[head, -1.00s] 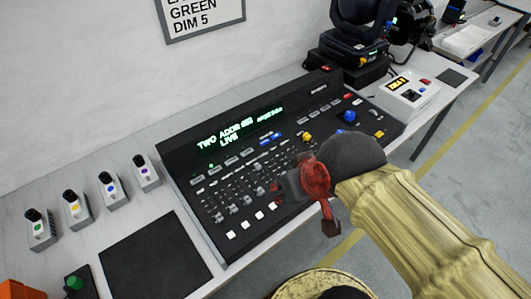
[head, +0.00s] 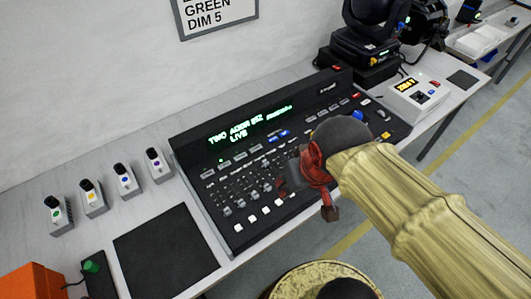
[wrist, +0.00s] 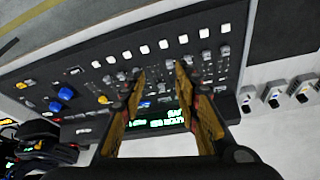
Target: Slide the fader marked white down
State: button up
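The black lighting console (head: 205,160) lies on the bench, with a bank of small faders (head: 240,190) at its lower left. The faders also show in the wrist view (wrist: 205,57), below a row of white buttons. I cannot read the fader labels, so I cannot tell which one is marked white. My gripper (wrist: 160,72) is over the console with its two fingers apart and nothing seen between them. In the head view my gripper (head: 288,180) is at the right side of the fader bank, and my arm hides part of the console. Contact with a fader cannot be told.
The console's green display (head: 240,128) is lit. Several small single-control boxes (head: 124,180) and a dark mat (head: 165,250) lie left of it. A white control box (head: 414,97) and black stage lights (head: 375,30) stand at the right. An orange bin (head: 35,282) is at lower left.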

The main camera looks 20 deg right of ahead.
jog(key=w+g+p, duration=0.4)
jog(key=w+p, duration=0.4)
jog(key=p, duration=0.2)
jog(key=n+p, duration=0.3)
jog(key=p, duration=0.1)
send_over(266, 162)
jog(key=shift+g, duration=0.3)
jog(key=f, duration=0.7)
jog(key=shift+w, duration=0.2)
jog(key=shift+s+f, duration=0.1)
jog(key=shift+f, duration=0.4)
notch_tip(266, 162, down, 7)
jog(key=shift+r+b, duration=0.1)
jog(key=shift+b, duration=0.8)
jog(key=c, duration=0.3)
jog(key=c, duration=0.4)
grip_shut()
